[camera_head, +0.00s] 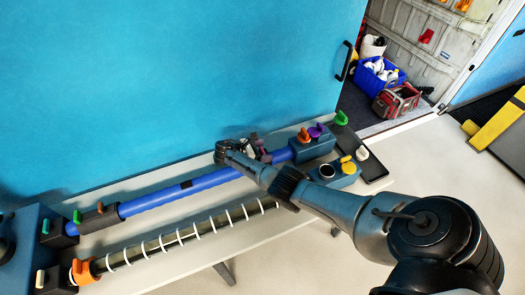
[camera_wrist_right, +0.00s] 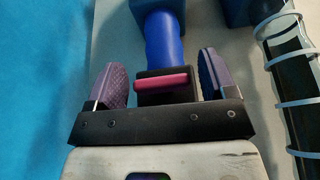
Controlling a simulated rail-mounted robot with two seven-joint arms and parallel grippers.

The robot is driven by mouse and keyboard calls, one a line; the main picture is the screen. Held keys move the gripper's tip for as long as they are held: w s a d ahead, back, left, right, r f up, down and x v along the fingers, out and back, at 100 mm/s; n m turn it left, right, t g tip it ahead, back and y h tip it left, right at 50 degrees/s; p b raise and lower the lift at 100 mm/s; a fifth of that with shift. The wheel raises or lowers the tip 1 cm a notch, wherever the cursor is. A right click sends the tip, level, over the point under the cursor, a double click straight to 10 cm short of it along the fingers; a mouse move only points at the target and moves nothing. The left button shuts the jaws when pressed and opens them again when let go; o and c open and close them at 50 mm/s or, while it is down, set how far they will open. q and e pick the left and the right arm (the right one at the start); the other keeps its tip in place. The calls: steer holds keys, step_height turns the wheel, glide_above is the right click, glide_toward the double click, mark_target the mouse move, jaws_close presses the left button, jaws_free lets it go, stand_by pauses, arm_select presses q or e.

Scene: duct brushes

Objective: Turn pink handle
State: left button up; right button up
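The pink handle (camera_wrist_right: 162,83) is a short bar lying across a dark block (camera_wrist_right: 165,97) on the blue tube (camera_wrist_right: 163,38). In the right wrist view my right gripper (camera_wrist_right: 163,77) is open, with one purple-padded finger on each side of the handle. Gaps show between the pads and the handle's ends. In the head view my right gripper (camera_head: 256,147) is over the far part of the blue tube (camera_head: 180,191), and I cannot make out the pink handle there. My left gripper is not in view.
Purple (camera_head: 315,131), orange (camera_head: 303,136) and green (camera_head: 341,118) handles stand close by on the right end. A second, ringed rod (camera_head: 180,236) lies nearer on the white table (camera_head: 185,270). A blue wall (camera_head: 160,80) rises behind it.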

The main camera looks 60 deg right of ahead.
steer(key=shift+o, duration=0.3)
steer(key=shift+w+a, duration=0.1)
steer(key=b+v, duration=0.1)
steer(key=v, duration=1.1)
steer(key=shift+b+v, duration=0.4)
steer(key=shift+v, duration=0.4)
steer(key=shift+r, duration=0.1)
